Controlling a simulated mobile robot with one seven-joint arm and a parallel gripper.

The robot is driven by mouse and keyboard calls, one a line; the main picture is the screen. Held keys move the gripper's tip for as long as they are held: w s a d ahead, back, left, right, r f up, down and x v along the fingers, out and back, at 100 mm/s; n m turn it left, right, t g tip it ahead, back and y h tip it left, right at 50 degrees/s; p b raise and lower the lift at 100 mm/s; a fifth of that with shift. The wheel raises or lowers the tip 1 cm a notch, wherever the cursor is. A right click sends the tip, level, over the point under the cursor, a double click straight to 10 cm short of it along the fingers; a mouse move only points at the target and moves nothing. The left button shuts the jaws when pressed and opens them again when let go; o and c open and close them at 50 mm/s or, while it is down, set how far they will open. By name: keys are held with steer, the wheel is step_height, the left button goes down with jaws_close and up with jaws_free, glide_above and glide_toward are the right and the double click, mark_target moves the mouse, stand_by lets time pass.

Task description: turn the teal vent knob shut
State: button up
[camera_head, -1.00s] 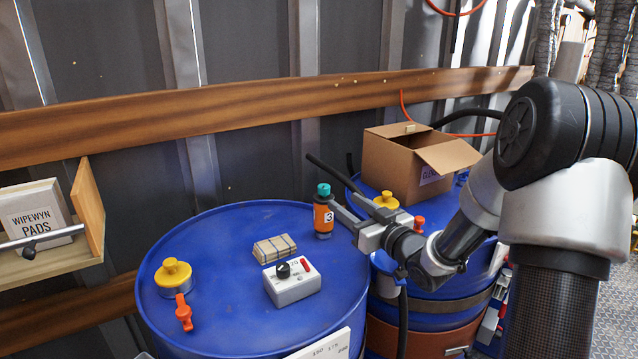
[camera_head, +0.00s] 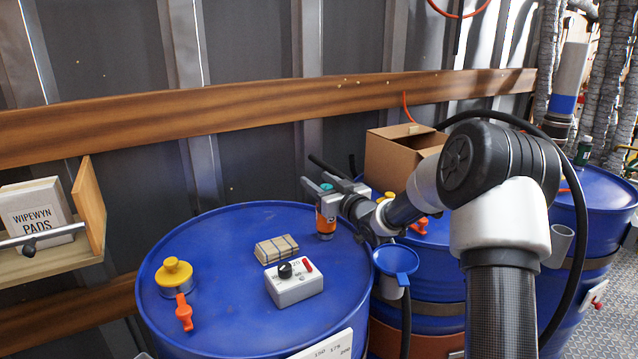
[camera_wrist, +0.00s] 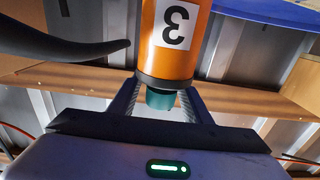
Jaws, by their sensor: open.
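The teal vent knob (camera_head: 326,187) tops an orange canister (camera_head: 326,218) marked 3, upright on the blue drum near its back right edge. My gripper (camera_head: 318,187) is at the knob's height with its fingers on either side of it. In the wrist view the picture is upside down; the teal knob (camera_wrist: 160,99) sits between the two open fingers (camera_wrist: 162,101). Small gaps seem to show beside the knob, but I cannot tell if either finger touches it.
The blue drum top (camera_head: 225,240) also holds a grey switch box (camera_head: 294,287), a tan block (camera_head: 276,249), a yellow cap (camera_head: 173,272) and an orange valve handle (camera_head: 184,312). A blue funnel (camera_head: 396,260) is beneath my forearm. A cardboard box (camera_head: 395,155) stands behind.

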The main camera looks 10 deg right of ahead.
steer(key=shift+c, duration=0.4)
steer(key=c, duration=1)
steer(key=shift+o, duration=0.2)
steer(key=shift+w+d+m+t+h+b, duration=0.1)
steer(key=shift+d+m+t+h+b, duration=0.15)
steer(key=shift+m+h+b, duration=0.9)
steer(key=shift+d+m+t+h+b, duration=0.15)
steer(key=shift+t+h+b, duration=0.4)
steer(key=shift+b, duration=1.15)
steer(key=o, duration=1)
steer(key=shift+o, duration=0.2)
